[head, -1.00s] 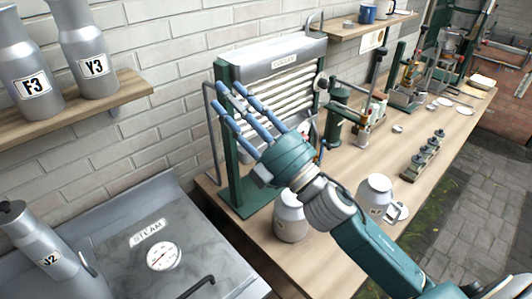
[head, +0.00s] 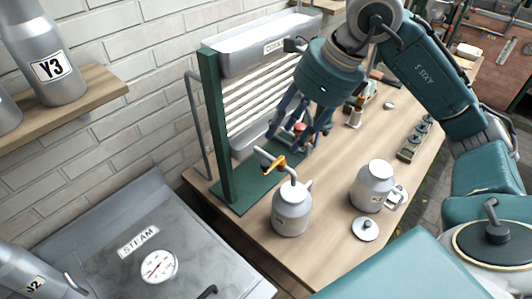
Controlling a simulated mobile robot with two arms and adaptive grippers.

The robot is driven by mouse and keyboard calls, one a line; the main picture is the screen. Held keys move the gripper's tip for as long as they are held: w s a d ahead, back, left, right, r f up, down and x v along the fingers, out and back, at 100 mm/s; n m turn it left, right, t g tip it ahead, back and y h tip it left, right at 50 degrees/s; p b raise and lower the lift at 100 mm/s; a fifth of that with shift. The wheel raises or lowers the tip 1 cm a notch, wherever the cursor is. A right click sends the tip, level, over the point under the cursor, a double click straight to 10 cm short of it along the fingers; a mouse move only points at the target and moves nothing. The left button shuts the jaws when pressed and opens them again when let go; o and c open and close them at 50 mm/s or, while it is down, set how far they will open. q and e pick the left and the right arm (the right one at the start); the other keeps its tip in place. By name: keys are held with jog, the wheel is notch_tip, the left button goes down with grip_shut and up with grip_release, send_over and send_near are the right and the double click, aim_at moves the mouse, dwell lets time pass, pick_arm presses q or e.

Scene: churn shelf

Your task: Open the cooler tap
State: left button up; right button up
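The cooler (head: 232,62) is a metal trough and pipe rack in a green frame at the back left of the bench, above a green base. Low on its front, an orange-collared fitting (head: 275,166) with a grey bent pipe ends above a metal can (head: 291,211). A red knob-like part (head: 299,127) shows just above and right of it; I cannot tell which is the tap handle. My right gripper (head: 300,132) points down in front of the cooler, its blue fingers spread on either side of the red part. Contact is unclear. My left gripper is out of view.
A second can (head: 373,186) stands right of the first, with a round lid (head: 365,229) before it. A steam unit (head: 140,262) is at lower left. A shelf (head: 75,120) holds labelled cans.

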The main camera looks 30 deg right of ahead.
aim_at(266, 163)
jog(key=p+x, duration=0.2)
jog(key=x, duration=0.8)
jog(key=shift+a+f+p, duration=0.15)
jog(key=shift+f+p, duration=0.05)
jog(key=shift+p, duration=0.1)
grip_shut()
